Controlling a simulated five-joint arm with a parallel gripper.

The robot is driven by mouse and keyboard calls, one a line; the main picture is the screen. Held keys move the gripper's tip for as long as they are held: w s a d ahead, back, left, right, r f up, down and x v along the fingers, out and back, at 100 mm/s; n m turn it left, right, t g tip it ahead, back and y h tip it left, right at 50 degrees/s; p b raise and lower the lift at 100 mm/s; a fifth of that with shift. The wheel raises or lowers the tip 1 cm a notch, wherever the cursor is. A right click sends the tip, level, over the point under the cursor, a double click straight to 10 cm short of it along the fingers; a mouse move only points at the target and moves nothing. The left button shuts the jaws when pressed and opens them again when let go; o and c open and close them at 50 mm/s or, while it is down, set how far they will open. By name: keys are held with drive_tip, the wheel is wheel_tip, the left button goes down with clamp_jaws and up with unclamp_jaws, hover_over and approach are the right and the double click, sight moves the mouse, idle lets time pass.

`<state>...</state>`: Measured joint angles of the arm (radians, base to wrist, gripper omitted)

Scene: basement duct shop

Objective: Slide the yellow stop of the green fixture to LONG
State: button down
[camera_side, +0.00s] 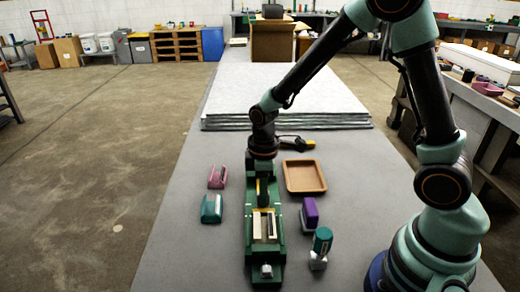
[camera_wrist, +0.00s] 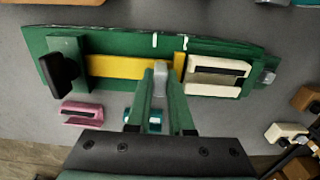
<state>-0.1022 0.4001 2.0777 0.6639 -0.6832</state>
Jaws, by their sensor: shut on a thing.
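The green fixture (camera_side: 250,262) lies lengthwise on the grey table under my arm. In the wrist view the green fixture (camera_wrist: 120,42) spans the top, with a black knob (camera_wrist: 60,70) at its left end. The yellow stop (camera_wrist: 120,67) is a long flat bar in its channel, with a raised right end close to the right one of two white marks. A cream slotted piece (camera_wrist: 216,70) sits just right of it. Mark lettering cannot be read.
Left of the fixture lie a pink clip (camera_side: 217,178) and a teal clip (camera_side: 211,209). On the right are a brown tray (camera_side: 305,191), a purple block (camera_side: 309,213) and a green-topped stamp (camera_side: 321,247). Stacked grey sheets (camera_side: 285,95) lie behind.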

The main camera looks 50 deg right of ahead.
drive_tip(key=shift+r, duration=0.1)
idle(0.6)
drive_tip(key=shift+w+d, duration=1.6)
drive_tip(key=shift+w, duration=0.1)
drive_tip(key=c, duration=0.8)
unclamp_jaws()
wheel_tip(320, 180, up, 12)
drive_tip(key=shift+s, duration=0.1)
drive_tip(key=s+r+m+t, duration=0.5)
drive_tip(key=s+r+m, duration=0.2)
drive_tip(key=s+m, duration=0.2)
drive_tip(key=shift+s+d+r+t, duration=0.15)
drive_tip(key=shift+s+d+t, duration=0.15)
drive_tip(key=shift+s, duration=0.8)
